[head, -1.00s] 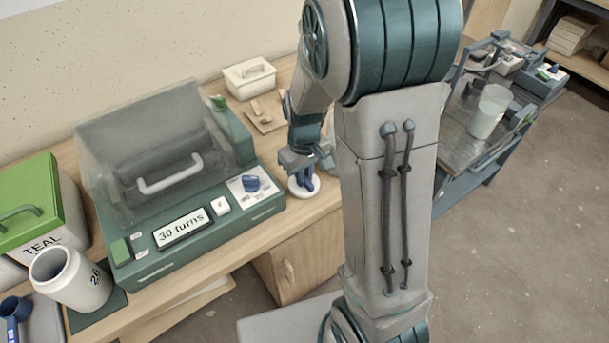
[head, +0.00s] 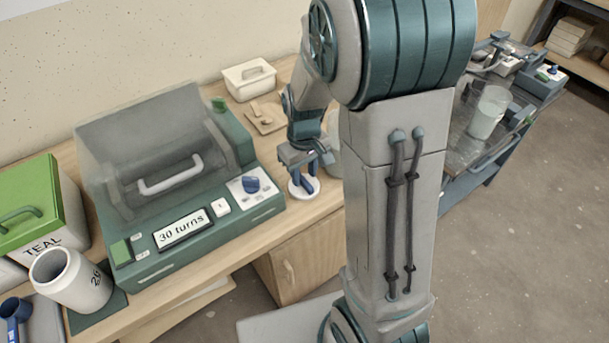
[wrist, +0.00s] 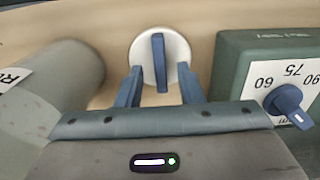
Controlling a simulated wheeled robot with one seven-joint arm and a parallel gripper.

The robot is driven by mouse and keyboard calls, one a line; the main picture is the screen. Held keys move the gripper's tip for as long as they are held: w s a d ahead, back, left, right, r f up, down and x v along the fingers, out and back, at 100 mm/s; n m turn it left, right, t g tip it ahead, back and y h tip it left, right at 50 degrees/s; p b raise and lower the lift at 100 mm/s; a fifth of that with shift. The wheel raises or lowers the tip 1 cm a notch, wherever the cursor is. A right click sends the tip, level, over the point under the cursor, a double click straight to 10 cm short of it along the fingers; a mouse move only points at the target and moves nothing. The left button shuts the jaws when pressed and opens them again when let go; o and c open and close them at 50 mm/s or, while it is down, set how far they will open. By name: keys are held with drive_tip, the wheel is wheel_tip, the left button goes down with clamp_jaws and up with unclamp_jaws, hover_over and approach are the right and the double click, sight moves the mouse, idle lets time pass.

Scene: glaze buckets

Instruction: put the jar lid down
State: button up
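The jar lid (head: 313,188), a white disc with a blue upright grip bar, lies on the wooden bench to the right of the green machine. It also shows in the wrist view (wrist: 176,48). My gripper (head: 304,187) is just above it. In the wrist view my gripper's two blue fingers (wrist: 159,84) are spread apart, with clear space between them and the bar. The gripper holds nothing. A white jar (head: 80,283) stands open-topped at the bench's left.
The green machine (head: 240,215) with a "30 turns" display and a blue dial stands close to the lid. A grey cylinder (wrist: 60,75) is on the other side in the wrist view. A cream box (head: 249,80) sits at the back. The bench edge is near the lid.

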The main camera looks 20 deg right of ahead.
sight(304, 180)
wheel_tip(304, 180, up, 10)
drive_tip(key=s+r+m+t, duration=0.1)
drive_tip(key=s+m, duration=0.1)
drive_tip(key=s, duration=0.5)
drive_tip(key=s+r+m+t, duration=0.1)
drive_tip(key=s+r, duration=0.1)
drive_tip(key=s, duration=0.4)
drive_tip(key=shift+s+r+m+t+p, duration=0.25)
drive_tip(key=shift+s+m+t+p, duration=0.05)
drive_tip(key=shift+s+m+p, duration=0.1)
drive_tip(key=shift+r, duration=0.1)
drive_tip(key=p+v, duration=0.2)
drive_tip(key=w+p+v, duration=0.1)
drive_tip(key=p+v, duration=0.1)
drive_tip(key=shift+r, duration=0.15)
